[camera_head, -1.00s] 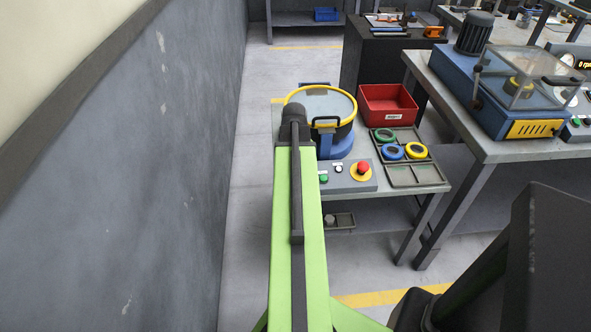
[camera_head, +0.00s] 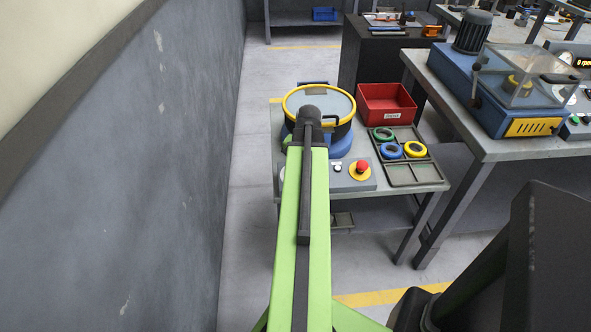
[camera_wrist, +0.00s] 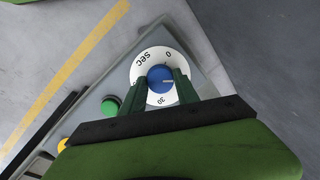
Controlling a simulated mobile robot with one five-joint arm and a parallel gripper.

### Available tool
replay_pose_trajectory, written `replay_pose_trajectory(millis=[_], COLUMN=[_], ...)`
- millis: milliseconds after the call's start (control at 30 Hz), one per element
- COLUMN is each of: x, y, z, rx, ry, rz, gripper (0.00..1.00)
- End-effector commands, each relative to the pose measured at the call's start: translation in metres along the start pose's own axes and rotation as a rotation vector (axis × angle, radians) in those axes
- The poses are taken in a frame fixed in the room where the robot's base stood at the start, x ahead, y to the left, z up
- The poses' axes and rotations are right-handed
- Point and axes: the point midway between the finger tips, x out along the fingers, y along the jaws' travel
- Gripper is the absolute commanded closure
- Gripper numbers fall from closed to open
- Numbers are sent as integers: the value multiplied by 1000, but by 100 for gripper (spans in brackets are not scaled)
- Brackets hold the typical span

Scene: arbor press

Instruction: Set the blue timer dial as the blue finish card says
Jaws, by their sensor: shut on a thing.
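The blue timer dial (camera_wrist: 159,74) sits in the wrist view on a round white scale marked "0", "30" and "sec". A pale pointer line on the dial points right in the picture, between "0" and "30". My gripper (camera_wrist: 160,83) has its two dark green fingers on either side of the dial and is shut on it. In the head view, my arm hides the dial and my gripper. I cannot make out a blue finish card in either view.
The control panel has a green button (camera_wrist: 111,106) by the dial and a red stop button (camera_head: 362,167). A yellow-rimmed drum (camera_head: 290,108) stands behind the panel. A sorting tray (camera_head: 415,175) with coloured rings and a red bin (camera_head: 372,100) are right. A wall (camera_head: 130,170) stands left.

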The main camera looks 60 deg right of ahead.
Motion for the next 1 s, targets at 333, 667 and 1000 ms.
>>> replay_pose_trajectory(millis=[333, 667, 1000], x=[0, 0, 0], y=[0, 0, 0], z=[0, 0, 0], rx=[140, 169, 167], ry=[10, 12, 12], rz=[-31, -37, -37], gripper=[100, 100, 51])
